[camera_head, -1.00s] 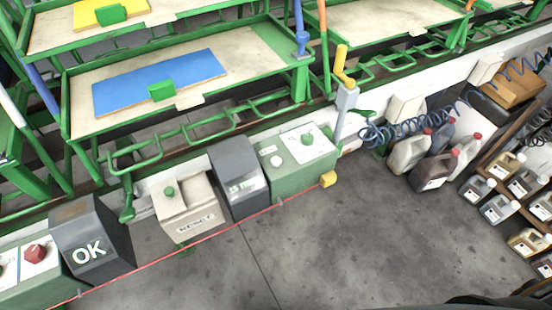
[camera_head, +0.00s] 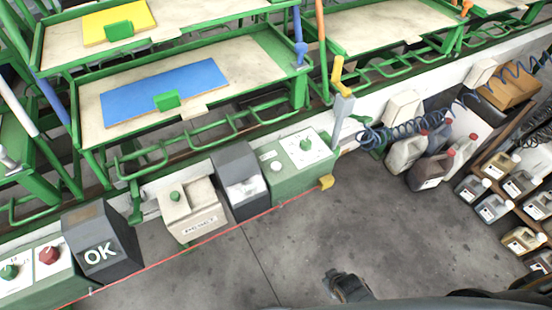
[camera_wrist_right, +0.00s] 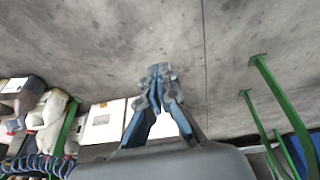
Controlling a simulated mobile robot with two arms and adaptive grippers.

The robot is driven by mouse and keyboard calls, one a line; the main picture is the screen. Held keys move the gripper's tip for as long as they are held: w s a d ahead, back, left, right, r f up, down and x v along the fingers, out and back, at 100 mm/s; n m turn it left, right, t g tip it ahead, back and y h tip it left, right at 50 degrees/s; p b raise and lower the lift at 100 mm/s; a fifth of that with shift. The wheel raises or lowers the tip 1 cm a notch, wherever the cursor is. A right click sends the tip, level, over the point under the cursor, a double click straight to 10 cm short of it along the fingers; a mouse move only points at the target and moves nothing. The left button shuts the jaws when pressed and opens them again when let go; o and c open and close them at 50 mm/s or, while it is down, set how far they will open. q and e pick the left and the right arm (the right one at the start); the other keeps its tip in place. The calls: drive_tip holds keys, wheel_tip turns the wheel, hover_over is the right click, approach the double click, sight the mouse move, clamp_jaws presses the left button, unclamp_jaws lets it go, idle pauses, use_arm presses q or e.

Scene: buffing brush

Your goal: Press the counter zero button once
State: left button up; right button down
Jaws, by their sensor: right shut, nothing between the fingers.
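A beige box (camera_head: 192,215) with a round green button (camera_head: 175,196) on top and a blurred label on its front stands in the row along the floor. Right of it is a dark grey box (camera_head: 237,180) with a small display, its digits unreadable here. My right gripper (camera_head: 345,285) shows dark at the bottom of the head view, over the floor, well apart from the boxes. In the wrist view, its blue-edged fingers (camera_wrist_right: 160,72) are shut and empty, with concrete floor beyond. My left gripper is not identifiable in view.
A green box (camera_head: 290,168) with a green knob stands right of the display box. A dark OK box (camera_head: 100,242) and a red-knob panel (camera_head: 48,254) are at left. A red line (camera_head: 215,237) runs along the front. Jugs (camera_head: 430,168) stand right. Open floor lies in front.

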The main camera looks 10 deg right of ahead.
drive_tip(key=w+a+r+n+t+y+p, duration=0.1)
drive_tip(key=w+a+r+p, duration=0.15)
drive_tip(key=w+r, duration=0.5)
drive_tip(key=w+a+r+n+t+p, duration=0.1)
drive_tip(key=w+a+r+p, duration=0.3)
drive_tip(key=r, duration=0.6)
wheel_tip(320, 180, up, 24)
drive_tip(key=n+t+y+p, duration=0.2)
drive_tip(key=n+y+p, duration=0.1)
drive_tip(key=n, duration=0.2)
hover_over(278, 168)
drive_tip(key=s+a, duration=0.2)
drive_tip(key=s, duration=0.2)
drive_tip(key=shift+s+d+f, duration=0.1)
drive_tip(key=shift+s+d, duration=0.1)
drive_tip(key=w+d+r+n+p, duration=0.1)
drive_tip(key=w+r+n+p, duration=0.1)
drive_tip(key=w+r+n, duration=0.2)
wheel_tip(278, 168, up, 2)
drive_tip(key=shift+w+d+r, duration=0.2)
drive_tip(key=shift+w+d, duration=0.05)
drive_tip(key=shift+d, duration=0.1)
drive_tip(key=shift+f, duration=0.1)
wheel_tip(278, 168, down, 8)
drive_tip(key=b, duration=0.8)
drive_tip(key=shift+f+b, duration=0.3)
